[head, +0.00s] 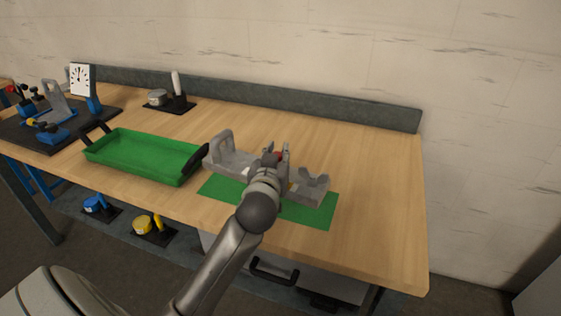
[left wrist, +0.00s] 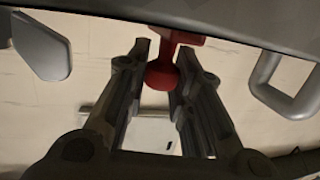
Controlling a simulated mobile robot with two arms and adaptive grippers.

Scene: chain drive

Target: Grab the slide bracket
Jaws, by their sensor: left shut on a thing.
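The grey slide bracket (head: 229,160) is over the green mat (head: 222,188), with an upright loop at its left end and a notched block (head: 311,186) at its right. My left gripper (head: 277,157) is at its middle and hides part of it. In the left wrist view, the fingers (left wrist: 162,75) are closed around a red knob (left wrist: 161,74) beside the bracket's grey body (left wrist: 200,14). The bracket's loop (left wrist: 291,84) shows at the right there. I cannot tell whether the bracket rests on the mat or is slightly raised. My right gripper is not in view.
A green tray (head: 137,163) with black handles stands left of the mat. A dark stand with a white post (head: 176,84) is behind it. The table (head: 380,200) is clear at right; a grey ledge runs along the back.

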